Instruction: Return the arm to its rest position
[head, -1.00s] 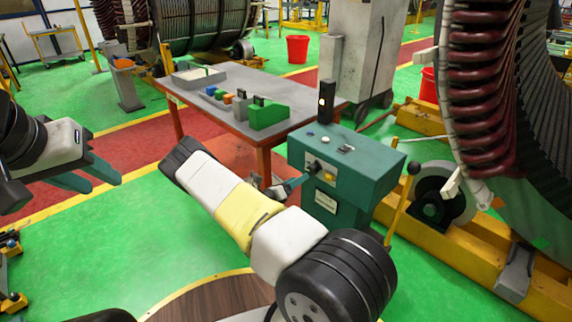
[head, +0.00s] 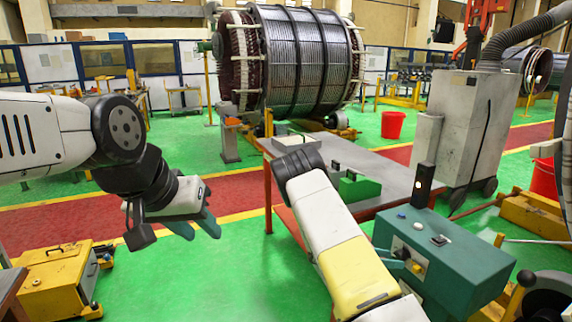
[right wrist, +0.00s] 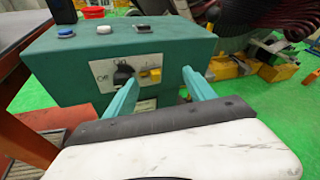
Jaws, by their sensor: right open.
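My right arm (head: 345,245) reaches across the lower middle of the head view. My right gripper (right wrist: 160,74) shows in the right wrist view with two teal fingers spread apart and nothing between them. It is in front of the teal control box (head: 455,260), whose front panel has a black rotary knob (right wrist: 123,75) and a yellow switch (right wrist: 152,75). Whether the fingers touch the panel is unclear. My left gripper (head: 200,228) hangs over the green floor at the left, its two teal fingers apart and empty.
A grey-topped table (head: 375,172) with a green block (head: 358,187) stands behind my right arm. A yellow cart (head: 55,280) is at lower left. A grey cabinet (head: 470,125) stands behind the control box. Open green floor lies between the cart and my right arm.

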